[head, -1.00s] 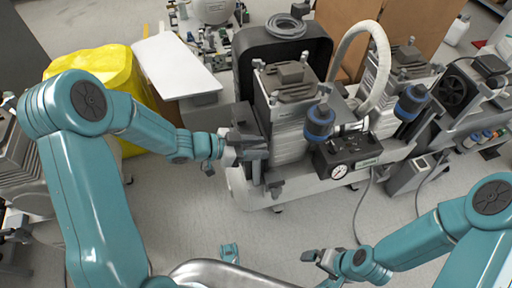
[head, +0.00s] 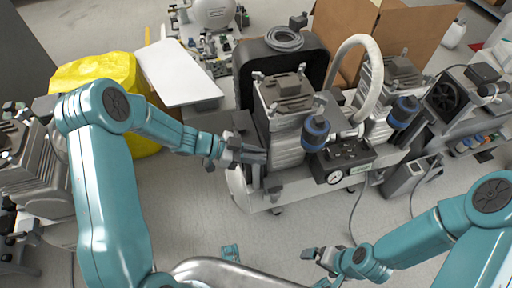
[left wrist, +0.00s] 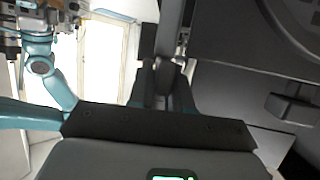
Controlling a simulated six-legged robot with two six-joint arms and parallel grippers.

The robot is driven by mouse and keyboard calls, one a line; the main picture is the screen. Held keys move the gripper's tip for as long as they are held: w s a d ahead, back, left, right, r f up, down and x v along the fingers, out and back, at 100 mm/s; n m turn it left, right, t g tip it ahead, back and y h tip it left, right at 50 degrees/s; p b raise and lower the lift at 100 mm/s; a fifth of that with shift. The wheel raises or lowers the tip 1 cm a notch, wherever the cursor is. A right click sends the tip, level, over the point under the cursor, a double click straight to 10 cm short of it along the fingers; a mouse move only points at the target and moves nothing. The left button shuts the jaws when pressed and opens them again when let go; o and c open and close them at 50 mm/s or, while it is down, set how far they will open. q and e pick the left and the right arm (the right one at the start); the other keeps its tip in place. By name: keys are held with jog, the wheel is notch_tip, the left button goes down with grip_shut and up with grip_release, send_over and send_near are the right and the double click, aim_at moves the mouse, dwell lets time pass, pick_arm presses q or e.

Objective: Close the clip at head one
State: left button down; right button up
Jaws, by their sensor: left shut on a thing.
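Head one appears to be the ribbed grey compressor head (head: 285,120) on the left of the near compressor, with small grey catches at its top corners. My left gripper (head: 250,155) is at its lower left side, shut on a small grey part that I take to be the clip. The fingers hide most of it, so its exact position cannot be told. In the left wrist view the fingers (left wrist: 163,85) are close together beside a dark grey body. My right gripper (head: 318,256) is low in front of the compressor, apart from it; its opening is unclear.
A blue-capped filter (head: 316,132) and a gauge block (head: 345,158) sit right of the head. A thick white hose (head: 368,85) arches behind. A white board (head: 178,75) and yellow bag (head: 100,80) stand left. Floor (head: 300,225) in front is partly clear.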

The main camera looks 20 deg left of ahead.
pick_arm(q)
jog(key=shift+r+m+g+h+p, duration=0.1)
jog(key=shift+m+g+h+p, duration=0.2)
jog(key=shift+m+g+p, duration=0.55)
jog(key=shift+w+m+g, duration=0.1)
jog(key=shift+m+g, duration=0.55)
jog(key=shift+g, duration=0.2)
jog(key=shift+f+m+g+b, duration=0.25)
jog(key=shift+m+g+b, duration=0.25)
jog(key=shift+m+g, duration=0.45)
jog(key=m+g+y+b, duration=0.1)
jog(key=m+g+b, duration=0.2)
jog(key=m+g, duration=0.1)
jog(key=shift+f+g, duration=0.1)
jog(key=shift+g, duration=0.25)
jog(key=shift+r+m+g+y+b, duration=0.2)
jog(key=shift+m+g+y+b, duration=0.2)
jog(key=shift+m+g+b, duration=0.55)
pick_arm(e)
jog(key=shift+f, duration=1.4)
pick_arm(q)
jog(key=c, duration=1.1)
grip_release()
jog(key=shift+c, duration=0.2)
